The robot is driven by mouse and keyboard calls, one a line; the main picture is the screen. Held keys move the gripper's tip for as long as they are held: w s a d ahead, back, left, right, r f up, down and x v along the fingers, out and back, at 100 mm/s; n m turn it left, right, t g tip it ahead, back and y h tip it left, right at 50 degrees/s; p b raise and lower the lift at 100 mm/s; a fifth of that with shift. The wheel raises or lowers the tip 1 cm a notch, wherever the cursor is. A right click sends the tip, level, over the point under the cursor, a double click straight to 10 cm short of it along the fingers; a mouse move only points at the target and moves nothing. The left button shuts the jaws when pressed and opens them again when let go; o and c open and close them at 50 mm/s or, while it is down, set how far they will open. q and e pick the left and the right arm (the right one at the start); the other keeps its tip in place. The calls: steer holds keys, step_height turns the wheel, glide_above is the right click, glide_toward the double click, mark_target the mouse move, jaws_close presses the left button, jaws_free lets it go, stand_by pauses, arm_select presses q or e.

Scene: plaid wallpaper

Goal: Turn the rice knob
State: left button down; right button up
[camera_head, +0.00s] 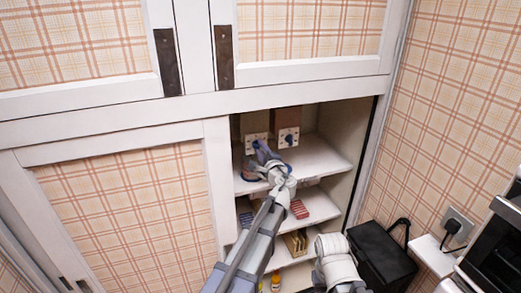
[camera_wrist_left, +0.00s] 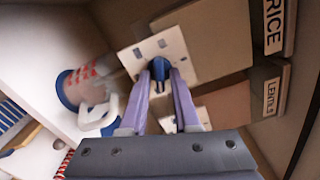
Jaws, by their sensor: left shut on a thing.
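The rice dispenser (camera_wrist_left: 215,42) is a brown box with a RICE label (camera_wrist_left: 274,25) in the left wrist view. Its white square plate (camera_wrist_left: 174,47) carries a blue knob (camera_wrist_left: 159,67). My left gripper (camera_wrist_left: 160,82) is shut on this knob, one purple finger on each side. In the head view my left gripper (camera_head: 259,152) reaches into the open cupboard at the left of two dispensers, hiding part of its plate (camera_head: 251,139). The right dispenser has its own white plate and blue knob (camera_head: 288,139). My right gripper is out of view; only part of its arm shows.
The lentils dispenser (camera_wrist_left: 232,108) is beside the rice one. A mug (camera_wrist_left: 85,85) with a white handle stands on the shelf close to my left gripper. Cupboard shelves (camera_head: 320,162) hold small boxes below. A black bin (camera_head: 380,255) stands at the lower right.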

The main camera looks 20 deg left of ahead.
arm_select(q)
steer(key=shift+f+m, duration=0.1)
steer(key=shift+m, duration=1.2)
steer(key=shift+s, duration=0.1)
steer(key=c, duration=0.9)
jaws_free()
steer(key=v, duration=0.7)
steer(key=shift+s+d, duration=0.25)
steer(key=shift+s, duration=0.05)
